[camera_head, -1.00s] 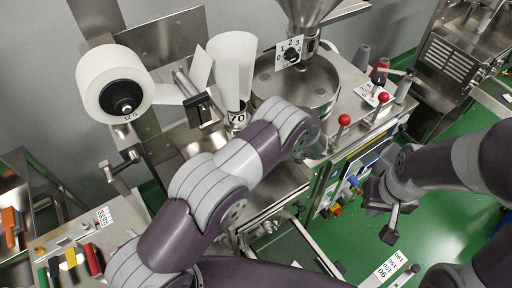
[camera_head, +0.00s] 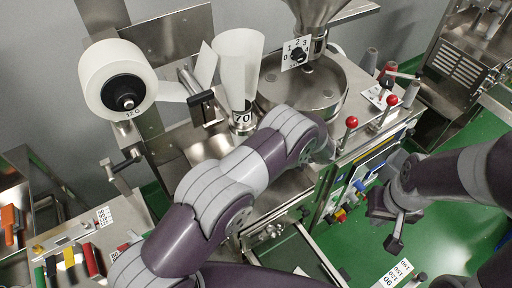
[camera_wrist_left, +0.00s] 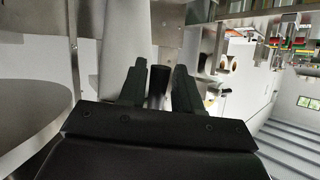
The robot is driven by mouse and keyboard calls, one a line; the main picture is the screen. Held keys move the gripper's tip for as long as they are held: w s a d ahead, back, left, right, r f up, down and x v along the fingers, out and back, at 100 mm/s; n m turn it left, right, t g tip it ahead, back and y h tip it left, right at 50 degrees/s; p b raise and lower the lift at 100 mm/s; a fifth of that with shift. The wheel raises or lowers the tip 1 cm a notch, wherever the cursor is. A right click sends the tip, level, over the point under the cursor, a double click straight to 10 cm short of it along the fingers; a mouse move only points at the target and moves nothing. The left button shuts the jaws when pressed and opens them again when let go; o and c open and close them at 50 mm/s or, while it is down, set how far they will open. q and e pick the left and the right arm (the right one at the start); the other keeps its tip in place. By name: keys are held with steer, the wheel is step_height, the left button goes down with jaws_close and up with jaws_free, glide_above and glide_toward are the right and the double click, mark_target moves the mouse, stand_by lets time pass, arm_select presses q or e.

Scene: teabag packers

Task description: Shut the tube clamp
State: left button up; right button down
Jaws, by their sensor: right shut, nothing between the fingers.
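A white tube (camera_head: 237,65) stands above a collar marked 70 (camera_head: 242,118). A black-handled bracket (camera_head: 203,101) sits just left of it; I cannot tell whether this is the tube clamp or how it is set. My left gripper is hidden behind its own arm in the head view. In the left wrist view my left gripper (camera_wrist_left: 158,72) has its two fingers apart, with a dark cylinder (camera_wrist_left: 158,88) between them; contact is unclear. My right gripper (camera_head: 396,243) is shut and empty over the green floor, right of the machine.
A white film roll (camera_head: 118,80) is at the left of the machine. A round metal bowl (camera_head: 325,92) stands under the hopper (camera_head: 318,10). Red-knobbed levers (camera_head: 351,122) rise at the machine's right edge. Green floor (camera_head: 450,225) is open at the right.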

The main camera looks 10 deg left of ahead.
arm_select(q)
steer(key=shift+o, duration=0.4)
steer(key=shift+d, duration=0.15)
steer(key=b+v, duration=0.6)
steer(key=v, duration=0.6)
steer(key=shift+d+r, duration=0.1)
steer(key=shift+d, duration=0.05)
